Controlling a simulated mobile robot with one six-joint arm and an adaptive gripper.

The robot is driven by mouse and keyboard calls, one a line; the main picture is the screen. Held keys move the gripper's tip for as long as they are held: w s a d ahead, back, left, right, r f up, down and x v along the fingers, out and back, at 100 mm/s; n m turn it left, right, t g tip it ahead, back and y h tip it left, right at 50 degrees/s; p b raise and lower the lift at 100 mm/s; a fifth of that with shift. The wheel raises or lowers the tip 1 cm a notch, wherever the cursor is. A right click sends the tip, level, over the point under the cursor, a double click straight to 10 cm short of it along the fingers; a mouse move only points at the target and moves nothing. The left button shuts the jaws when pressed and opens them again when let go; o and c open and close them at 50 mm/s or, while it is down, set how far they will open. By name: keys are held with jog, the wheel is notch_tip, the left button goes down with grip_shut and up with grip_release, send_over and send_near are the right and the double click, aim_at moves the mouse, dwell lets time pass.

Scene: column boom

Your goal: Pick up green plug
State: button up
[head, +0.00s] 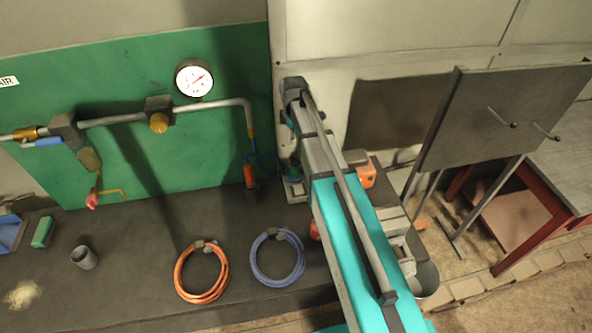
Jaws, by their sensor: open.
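A small green block-like item (42,232) lies at the far left of the dark bench; I cannot tell whether it is the green plug. A small dark green patch (293,172) also shows at the lower end of my arm, too small to make out. My gripper (292,182) hangs down beside the green panel, partly hidden by my arm links. It is open, far to the right of the green block. I cannot tell what, if anything, is between its fingers.
An orange hose coil (202,273) and a blue one (277,257) lie on the bench (130,280), with a grey cup (84,257) at left. A pipe with a gauge (194,78) crosses the green panel (190,150). A grey board (500,115) stands at right.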

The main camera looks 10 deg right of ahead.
aim_at(294, 163)
jog(key=shift+d+f, duration=0.15)
jog(key=shift+d, duration=0.05)
notch_tip(294, 163, down, 8)
jog(key=b, duration=0.8)
jog(key=shift+f+b, duration=0.2)
jog(key=shift+b, duration=0.1)
dwell(0.3)
jog(key=shift+s+f+b, duration=0.1)
jog(key=shift+f+b, duration=2.5)
jog(key=shift+c, duration=0.2)
grip_shut()
